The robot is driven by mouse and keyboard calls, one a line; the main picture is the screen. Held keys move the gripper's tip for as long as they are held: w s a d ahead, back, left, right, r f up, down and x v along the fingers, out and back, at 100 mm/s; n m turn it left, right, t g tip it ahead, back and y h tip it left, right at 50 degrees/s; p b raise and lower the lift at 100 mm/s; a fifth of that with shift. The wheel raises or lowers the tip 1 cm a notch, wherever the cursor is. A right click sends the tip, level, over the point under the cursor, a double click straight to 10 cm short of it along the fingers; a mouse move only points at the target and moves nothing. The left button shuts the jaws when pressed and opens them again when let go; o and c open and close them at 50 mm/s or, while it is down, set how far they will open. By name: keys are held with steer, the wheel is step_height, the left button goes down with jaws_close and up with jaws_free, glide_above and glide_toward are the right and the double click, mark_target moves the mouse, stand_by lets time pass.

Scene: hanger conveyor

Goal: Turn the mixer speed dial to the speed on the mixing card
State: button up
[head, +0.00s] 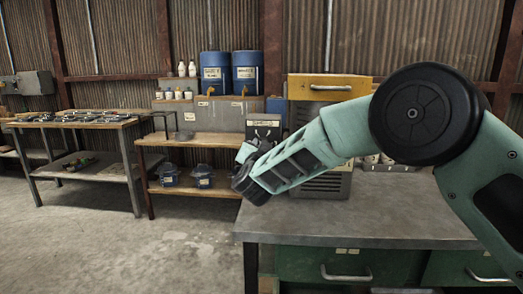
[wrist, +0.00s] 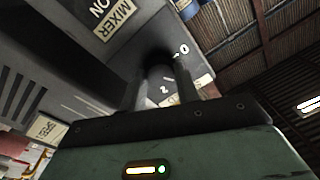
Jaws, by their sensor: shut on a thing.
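In the wrist view, the dark mixer speed dial (wrist: 160,72) sits on the grey face of the mixer control box (wrist: 140,48). My gripper (wrist: 163,88) is shut on the dial, with one finger on each side. White scale marks show around it, with a 0 to the upper right and a 2 below. The dial's pointer is hidden or too dark to read. A MIXER label (wrist: 113,18) is above left. In the head view, my gripper (head: 246,158) is at the box (head: 263,132), and my wrist hides the dial. I cannot make out a mixing card.
A grey worktop (head: 370,215) with green drawers below lies under my arm. A yellow-topped cabinet (head: 328,88) stands behind my arm. Blue drums (head: 215,72) and shelves are at the back. A side table (head: 80,120) stands left, with clear floor (head: 150,240) in front.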

steer(key=o, duration=1)
steer(key=shift+c, duration=0.2)
steer(key=s+b, duration=0.1)
steer(key=s, duration=1.6)
steer(key=shift+s+f+b, duration=0.2)
steer(key=shift+f+b, duration=0.1)
steer(key=shift+f, duration=0.15)
